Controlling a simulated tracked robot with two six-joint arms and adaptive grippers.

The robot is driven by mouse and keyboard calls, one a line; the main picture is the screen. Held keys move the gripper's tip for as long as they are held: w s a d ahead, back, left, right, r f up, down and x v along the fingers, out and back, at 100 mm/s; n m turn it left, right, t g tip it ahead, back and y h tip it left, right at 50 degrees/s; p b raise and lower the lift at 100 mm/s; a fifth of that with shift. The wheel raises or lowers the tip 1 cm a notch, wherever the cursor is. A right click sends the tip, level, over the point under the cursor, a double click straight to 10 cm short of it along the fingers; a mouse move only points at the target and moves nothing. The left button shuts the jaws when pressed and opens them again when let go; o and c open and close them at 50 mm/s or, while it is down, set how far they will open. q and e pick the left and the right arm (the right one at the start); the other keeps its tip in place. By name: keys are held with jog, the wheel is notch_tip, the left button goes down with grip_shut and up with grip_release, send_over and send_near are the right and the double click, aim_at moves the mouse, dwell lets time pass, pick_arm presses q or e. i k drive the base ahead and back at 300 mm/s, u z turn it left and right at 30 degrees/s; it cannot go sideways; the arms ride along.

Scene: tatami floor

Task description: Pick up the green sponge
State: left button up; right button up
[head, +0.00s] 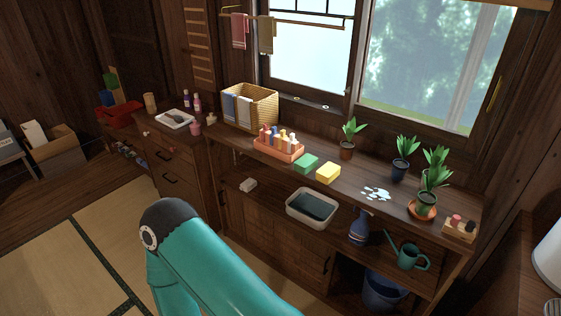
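The green sponge (306,164) is a small block lying on the wooden counter below the window. A yellow sponge (328,173) lies just to its right, and an orange tray of bottles (278,147) stands just to its left and behind. A teal arm link of mine fills the bottom middle of the head view, well in front of the counter. Neither of my grippers shows in the view.
A white spill (376,194) and potted plants (403,159) are on the counter's right side. A wicker basket (262,104) stands at the back left. A grey basin (312,208) and a blue vase (360,228) sit on the lower shelf.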

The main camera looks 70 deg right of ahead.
aim_at(304, 165)
jog(key=u, duration=0.2)
jog(key=i, duration=0.85)
jog(key=z, duration=1.9)
jog(key=i, duration=0.25)
jog(key=z, duration=1.75)
jog(key=k, duration=0.55)
jog(key=z, duration=0.4)
jog(key=i, duration=1.55)
jog(key=u, duration=0.35)
